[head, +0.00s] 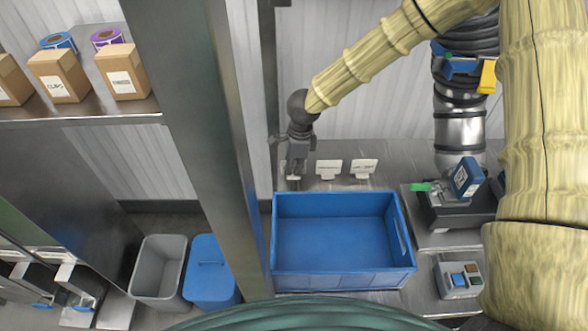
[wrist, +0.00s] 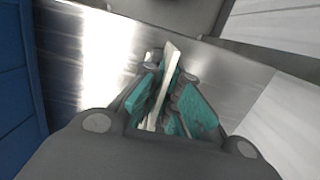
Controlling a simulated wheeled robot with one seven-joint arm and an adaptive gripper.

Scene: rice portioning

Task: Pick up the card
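A thin white card (wrist: 167,82) stands nearly edge-on between the teal-padded fingers of my gripper (wrist: 162,98) in the wrist view. The pads lie close against it on both sides, and the fingers look shut on it. In the head view my gripper (head: 293,170) points down behind the blue crate, at the left end of a row of white cards. The held card's lower part (head: 293,178) shows only a little there, mostly hidden by the fingers. I cannot tell whether it still touches the counter.
Two more white cards, a middle one (head: 328,167) and a right one (head: 363,167), stand on the metal counter (head: 385,181). An empty blue crate (head: 345,283) is in front. A machine (head: 455,208) stands to the right. A grey post (head: 190,110) rises at left.

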